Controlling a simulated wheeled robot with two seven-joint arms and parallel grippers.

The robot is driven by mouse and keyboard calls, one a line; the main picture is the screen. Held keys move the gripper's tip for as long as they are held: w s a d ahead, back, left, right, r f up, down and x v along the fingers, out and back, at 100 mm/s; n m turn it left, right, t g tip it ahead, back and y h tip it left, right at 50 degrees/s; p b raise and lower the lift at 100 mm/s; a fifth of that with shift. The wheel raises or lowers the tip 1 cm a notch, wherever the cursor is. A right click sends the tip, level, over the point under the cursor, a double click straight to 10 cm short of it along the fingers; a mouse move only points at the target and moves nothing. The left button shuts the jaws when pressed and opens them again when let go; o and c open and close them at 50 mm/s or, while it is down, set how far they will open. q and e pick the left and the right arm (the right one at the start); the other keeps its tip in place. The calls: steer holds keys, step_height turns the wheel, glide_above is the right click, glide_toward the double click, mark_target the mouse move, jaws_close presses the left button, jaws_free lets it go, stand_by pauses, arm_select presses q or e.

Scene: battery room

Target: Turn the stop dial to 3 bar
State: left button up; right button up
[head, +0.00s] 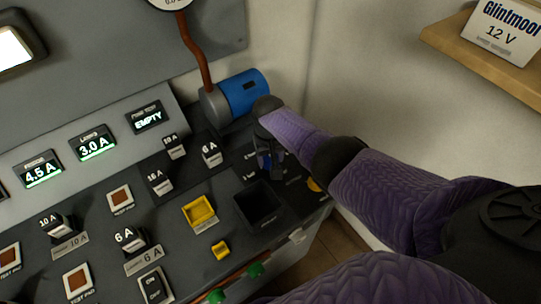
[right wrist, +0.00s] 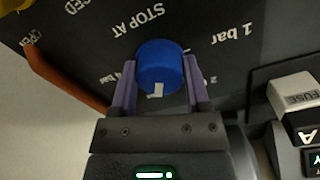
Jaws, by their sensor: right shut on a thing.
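The stop dial (right wrist: 160,64) is a round blue knob on a dark panel in the right wrist view, under the printed words STOP AT, which appear upside down. A white mark on the knob's face points toward the bottom of that view, toward my gripper's palm. Labels around it include 1 bar and a 2 on the right, and a partly covered one on the left that looks like 4 bar. My right gripper (right wrist: 158,90) is shut on the knob, one purple finger on each side. In the head view my right gripper (head: 269,162) is at the panel, and it mostly hides the dial. My left gripper is out of view.
A blue cylinder (head: 243,92) with a brown hose (head: 195,50) stands just behind my right wrist. A black open bin (head: 259,205) and a yellow tray (head: 199,213) lie nearby. Fuses and lit displays (head: 93,143) fill the left. A shelf (head: 490,60) is at the upper right.

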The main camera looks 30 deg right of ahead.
mark_target(269, 158)
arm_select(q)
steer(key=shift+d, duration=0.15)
arm_select(e)
steer(key=o, duration=1)
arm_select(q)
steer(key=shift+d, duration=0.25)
arm_select(e)
steer(key=shift+o, duration=1.4)
step_height(269, 158, up, 10)
steer(key=p, duration=0.6)
steer(key=shift+w+a, duration=0.1)
steer(key=shift+a, duration=0.05)
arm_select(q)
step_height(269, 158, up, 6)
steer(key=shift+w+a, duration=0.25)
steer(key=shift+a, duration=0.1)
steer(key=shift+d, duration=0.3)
arm_select(e)
steer(key=shift+f, duration=0.1)
